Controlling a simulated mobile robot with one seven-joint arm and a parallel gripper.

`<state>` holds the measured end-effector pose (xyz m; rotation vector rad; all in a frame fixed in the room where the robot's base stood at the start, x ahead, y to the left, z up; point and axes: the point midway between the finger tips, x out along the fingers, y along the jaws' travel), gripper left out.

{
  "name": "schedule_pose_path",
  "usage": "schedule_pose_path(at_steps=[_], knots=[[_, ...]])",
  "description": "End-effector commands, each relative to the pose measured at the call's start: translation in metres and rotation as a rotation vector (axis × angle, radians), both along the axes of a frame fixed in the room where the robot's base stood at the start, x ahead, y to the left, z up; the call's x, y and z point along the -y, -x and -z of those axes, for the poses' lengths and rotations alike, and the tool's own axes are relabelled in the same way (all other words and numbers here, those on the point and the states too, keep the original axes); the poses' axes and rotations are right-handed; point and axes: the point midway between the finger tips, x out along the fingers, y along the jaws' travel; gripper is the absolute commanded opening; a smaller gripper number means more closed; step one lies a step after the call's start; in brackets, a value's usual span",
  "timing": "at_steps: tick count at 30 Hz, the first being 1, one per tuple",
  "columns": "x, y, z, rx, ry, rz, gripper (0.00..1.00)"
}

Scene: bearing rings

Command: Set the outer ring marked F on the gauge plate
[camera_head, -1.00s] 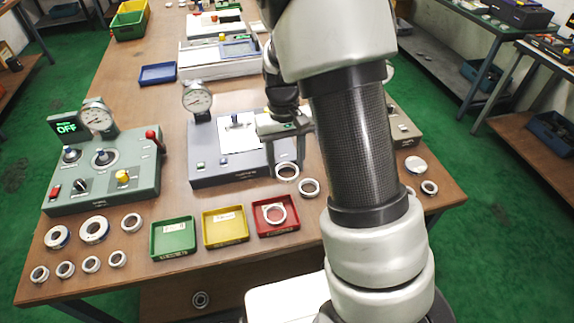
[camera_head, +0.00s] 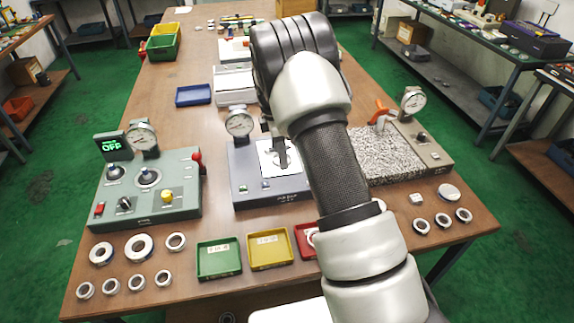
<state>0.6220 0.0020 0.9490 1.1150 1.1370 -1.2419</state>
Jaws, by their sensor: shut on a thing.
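The middle blue-grey gauge station (camera_head: 240,180) carries a white plate (camera_head: 267,168) and a round dial gauge (camera_head: 240,123). My gripper (camera_head: 281,153) is mostly hidden behind my forearm; a dark finger-like part shows over the white plate. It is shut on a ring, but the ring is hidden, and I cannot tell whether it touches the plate. No letter F is readable on any ring. Loose rings lie at the front left, including a large one (camera_head: 139,236), and at the front right (camera_head: 443,220).
A green control box (camera_head: 150,205) with its display reading OFF stands left. Green (camera_head: 219,273), yellow (camera_head: 270,262) and red (camera_head: 300,228) trays line the front edge. A speckled-top station (camera_head: 385,160) with an orange lever stands right. A blue tray (camera_head: 193,95) lies behind.

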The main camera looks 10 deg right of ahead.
Motion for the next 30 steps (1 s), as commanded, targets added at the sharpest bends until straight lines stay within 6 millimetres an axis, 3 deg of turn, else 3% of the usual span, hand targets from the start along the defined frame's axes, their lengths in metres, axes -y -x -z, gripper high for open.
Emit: schedule_pose_path(at_steps=[6, 10, 24, 30], knots=[[0.000, -0.041, 0.007, 0.002, 0.006, -0.422, 0.23], [-0.001, -0.052, 0.009, 0.003, 0.010, -0.553, 0.23], [-0.001, -0.055, 0.049, 0.002, 0.013, -0.608, 0.23], [-0.001, -0.055, 0.050, 0.004, 0.013, -0.606, 0.23]])
